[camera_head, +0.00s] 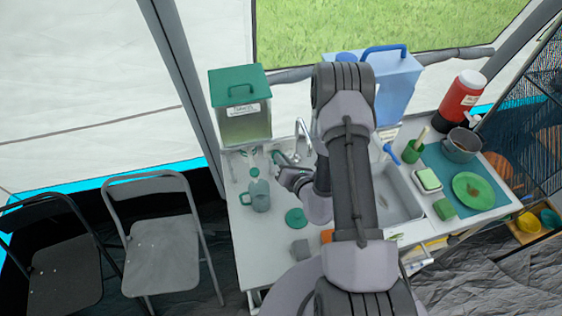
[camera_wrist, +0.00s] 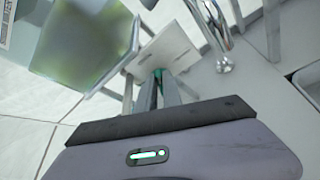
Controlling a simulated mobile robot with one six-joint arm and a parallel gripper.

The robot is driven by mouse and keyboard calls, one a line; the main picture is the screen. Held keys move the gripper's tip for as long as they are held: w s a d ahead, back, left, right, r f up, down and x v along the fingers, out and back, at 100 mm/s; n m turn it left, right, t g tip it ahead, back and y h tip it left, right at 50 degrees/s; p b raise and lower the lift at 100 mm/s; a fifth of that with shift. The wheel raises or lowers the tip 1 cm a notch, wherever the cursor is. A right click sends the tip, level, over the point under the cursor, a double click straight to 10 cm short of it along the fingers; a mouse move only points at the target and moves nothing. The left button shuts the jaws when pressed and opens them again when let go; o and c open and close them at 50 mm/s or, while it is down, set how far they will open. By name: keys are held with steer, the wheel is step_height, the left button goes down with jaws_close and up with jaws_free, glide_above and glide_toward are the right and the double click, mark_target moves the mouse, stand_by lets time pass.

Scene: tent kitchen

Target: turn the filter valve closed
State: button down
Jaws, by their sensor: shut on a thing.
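The filter is a clear tank (camera_head: 246,128) with a green lid, standing at the back left of the counter. Its blurred, greenish body (camera_wrist: 85,40) fills the upper left of the wrist view. My gripper (camera_head: 279,170) is low in front of the tank, beside the tap. In the wrist view my gripper (camera_wrist: 163,84) has its fingers close together on a small green piece, which looks like the valve handle (camera_wrist: 158,73). Most of this handle is hidden between the fingers, so its angle cannot be told.
A chrome tap (camera_head: 301,138) stands close right of my gripper, by the sink (camera_head: 402,199). A grey-green jug (camera_head: 259,193) stands close on the left. A green round lid (camera_head: 296,218) lies in front. A blue water container (camera_head: 398,85) is behind my arm.

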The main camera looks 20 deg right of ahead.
steer(key=shift+d+f+m+t+y+b, duration=0.25)
steer(key=shift+m+t+y+b, duration=0.35)
steer(key=shift+m+b, duration=0.75)
steer(key=shift+d+f+m+t+y+b, duration=0.15)
steer(key=shift+f+m+t+y+b, duration=0.2)
steer(key=shift+m+t+y+b, duration=0.95)
steer(key=shift+d+f+m+g+h+b, duration=0.2)
steer(key=shift+m+b, duration=0.6)
steer(key=shift+m, duration=1.25)
steer(key=c, duration=1.5)
jaws_free()
steer(key=shift+f, duration=0.15)
steer(key=shift+s, duration=0.15)
